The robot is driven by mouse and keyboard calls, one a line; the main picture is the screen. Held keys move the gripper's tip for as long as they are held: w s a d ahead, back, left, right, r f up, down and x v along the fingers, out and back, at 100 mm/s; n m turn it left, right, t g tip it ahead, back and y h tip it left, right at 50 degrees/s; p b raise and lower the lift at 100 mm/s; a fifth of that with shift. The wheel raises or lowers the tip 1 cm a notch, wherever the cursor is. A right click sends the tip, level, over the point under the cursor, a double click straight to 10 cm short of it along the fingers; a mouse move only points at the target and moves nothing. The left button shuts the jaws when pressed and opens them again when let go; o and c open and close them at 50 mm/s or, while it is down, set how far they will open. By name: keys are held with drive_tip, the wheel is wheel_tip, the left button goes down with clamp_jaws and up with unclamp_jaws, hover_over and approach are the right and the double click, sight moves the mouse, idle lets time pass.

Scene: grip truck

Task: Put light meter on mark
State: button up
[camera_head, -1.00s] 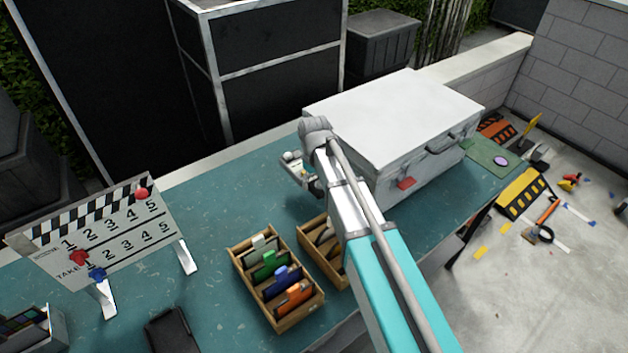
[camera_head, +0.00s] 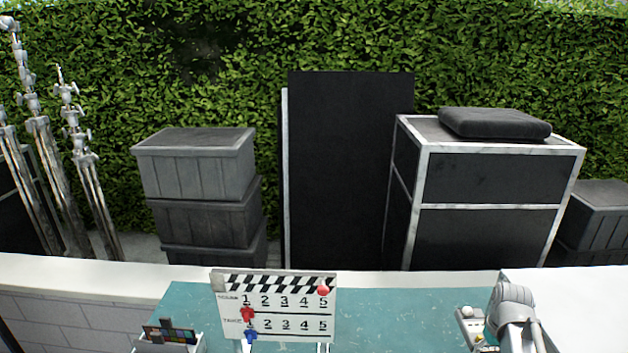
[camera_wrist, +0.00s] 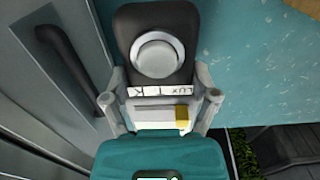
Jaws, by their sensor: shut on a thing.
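The light meter is a dark block with a round pale dome (camera_wrist: 157,54) and a white label reading LUX. My gripper (camera_wrist: 160,106) is shut on it, one pale finger on each side of its label end. In the head view the meter (camera_head: 467,325) is small at the lower right, beside my wrist, over the teal table (camera_head: 400,300). My fingers are too small there to make out. No mark is seen in either present view.
A pale case (camera_head: 590,300) stands right of my arm; its dark handle (camera_wrist: 68,55) is close left in the wrist view. A clapperboard (camera_head: 275,305) stands on the table, with a color-chart box (camera_head: 168,338) to its left. The tabletop between clapperboard and arm is clear.

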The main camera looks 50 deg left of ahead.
drive_tip(key=w+r+p, duration=0.2)
drive_tip(key=r+p, duration=1.2)
drive_tip(key=w+r+p, duration=0.2)
drive_tip(key=r+p, duration=1.2)
drive_tip(key=shift+d+r, duration=0.2)
drive_tip(key=shift+d, duration=0.15)
drive_tip(key=shift+s+a, duration=0.1)
drive_tip(key=shift+a, duration=0.1)
